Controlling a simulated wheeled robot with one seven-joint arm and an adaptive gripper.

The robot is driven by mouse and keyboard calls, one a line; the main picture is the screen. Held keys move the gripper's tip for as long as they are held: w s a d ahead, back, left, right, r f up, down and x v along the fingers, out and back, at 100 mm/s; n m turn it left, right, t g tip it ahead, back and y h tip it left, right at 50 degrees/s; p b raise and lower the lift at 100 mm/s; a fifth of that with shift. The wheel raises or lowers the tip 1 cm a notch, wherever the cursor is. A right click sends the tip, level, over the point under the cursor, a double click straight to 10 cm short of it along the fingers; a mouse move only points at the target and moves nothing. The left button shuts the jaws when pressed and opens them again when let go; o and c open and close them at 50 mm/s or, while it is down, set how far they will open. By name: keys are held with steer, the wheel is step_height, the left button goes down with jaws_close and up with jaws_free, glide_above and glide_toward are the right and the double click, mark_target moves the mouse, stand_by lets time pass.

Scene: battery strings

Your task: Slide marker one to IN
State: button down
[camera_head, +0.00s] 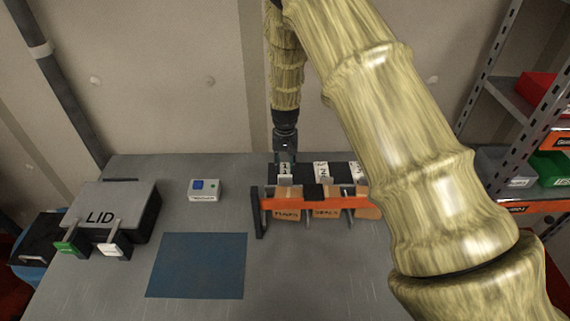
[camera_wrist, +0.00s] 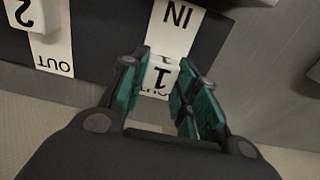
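Marker one, a white block with a "1" (camera_wrist: 163,75), lies between the two teal-padded fingers of my gripper (camera_wrist: 166,84) in the wrist view. The fingers are close to its left and right sides; I cannot tell whether both press on it. An IN label (camera_wrist: 176,22) shows beyond the marker, and an OUT label under it is mostly covered. In the head view my gripper (camera_head: 286,160) points down over the leftmost marker (camera_head: 285,171) on the dark strip behind the orange bar.
Marker two (camera_wrist: 36,14) sits beside it, with its OUT label (camera_wrist: 53,56) bare. The orange bar (camera_head: 315,203) with brown blocks stands in front.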

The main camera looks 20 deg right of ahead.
mark_target(285, 178)
steer(key=shift+s+a, duration=0.25)
steer(key=shift+s, duration=0.55)
steer(key=shift+s+a, duration=0.2)
steer(key=shift+s, duration=0.6)
steer(key=c, duration=1.1)
jaws_free()
steer(key=shift+s, duration=0.1)
steer(key=shift+r, duration=0.3)
step_height(285, 178, up, 11)
steer(key=shift+r, duration=0.2)
